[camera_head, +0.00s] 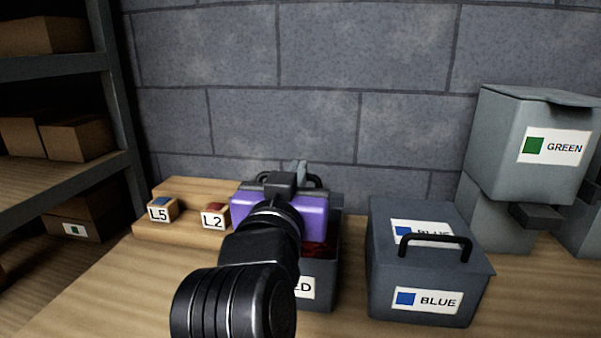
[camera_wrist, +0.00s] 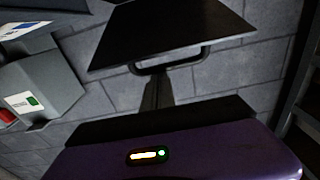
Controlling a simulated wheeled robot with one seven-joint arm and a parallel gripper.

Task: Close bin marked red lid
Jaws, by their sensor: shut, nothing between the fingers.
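The red-marked bin (camera_head: 318,283) stands on the table in the middle of the head view, its label partly hidden by my arm. Red contents show inside its open top. Its dark lid (camera_wrist: 175,30) is raised in the wrist view, with a black handle (camera_wrist: 185,65) along its near edge. My gripper (camera_head: 300,168) has a purple body and is over the back of the bin, hiding most of the lid in the head view. In the wrist view its fingers (camera_wrist: 157,82) are together and empty, close to the handle; I cannot tell whether they touch it.
The blue-marked bin (camera_head: 383,270) stands closed at the right. A green-marked bin (camera_head: 505,165) is raised behind it. A wooden stepped rack (camera_head: 180,232) with blocks L5 and L2 is at the left. Shelves (camera_head: 60,65) stand far left, and a block wall is behind.

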